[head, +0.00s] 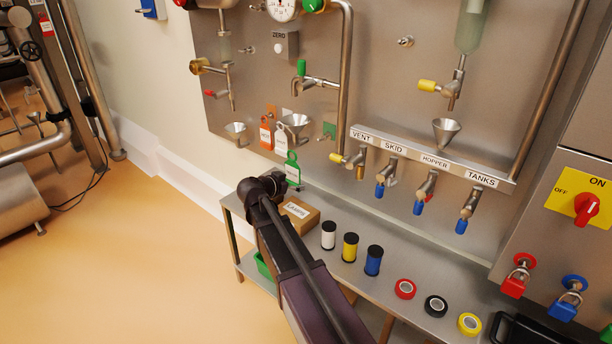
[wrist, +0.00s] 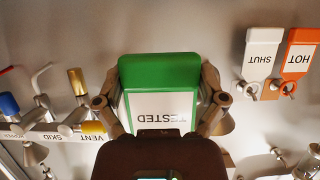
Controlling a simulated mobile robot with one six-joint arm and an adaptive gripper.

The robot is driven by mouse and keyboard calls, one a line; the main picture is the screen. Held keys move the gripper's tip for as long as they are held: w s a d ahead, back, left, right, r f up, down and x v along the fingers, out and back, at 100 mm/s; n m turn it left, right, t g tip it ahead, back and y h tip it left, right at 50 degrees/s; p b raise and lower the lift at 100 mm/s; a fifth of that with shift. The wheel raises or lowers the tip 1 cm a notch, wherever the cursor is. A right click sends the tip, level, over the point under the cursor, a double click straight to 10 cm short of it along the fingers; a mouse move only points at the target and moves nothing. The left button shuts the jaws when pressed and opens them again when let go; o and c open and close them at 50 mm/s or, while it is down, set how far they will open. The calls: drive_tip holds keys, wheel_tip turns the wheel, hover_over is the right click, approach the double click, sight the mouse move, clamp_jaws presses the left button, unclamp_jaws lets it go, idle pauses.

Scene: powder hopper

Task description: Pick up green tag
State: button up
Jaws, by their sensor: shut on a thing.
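The green tag (wrist: 160,68) has a white label reading TESTED, upside down in the wrist view. It stands between the two fingers of my gripper (wrist: 162,88), one finger against each side edge, and my gripper is shut on it. In the head view the green tag (head: 292,168) shows just beyond my dark wrist, in front of the steel panel and above the shelf's back left end. I cannot tell whether the tag still touches a hook.
An orange HOT tag (head: 266,138) and a white SHUT tag (head: 281,138) hang on the panel near a funnel (head: 295,122). Labelled valves (head: 393,167) lie to the right. A box (head: 299,213), bottles and tape rolls (head: 405,289) stand on the shelf below.

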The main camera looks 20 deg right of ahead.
drive_tip(key=shift+s+a, duration=0.4)
drive_tip(key=shift+a, duration=0.25)
drive_tip(key=shift+s+a, duration=0.4)
drive_tip(key=shift+a, duration=0.2)
drive_tip(key=shift+r+p, duration=0.65)
drive_tip(key=shift+s+a, duration=0.1)
drive_tip(key=shift+a, duration=0.05)
drive_tip(key=s+a, duration=0.4)
drive_tip(key=a, duration=0.2)
idle(1.5)
idle(1.0)
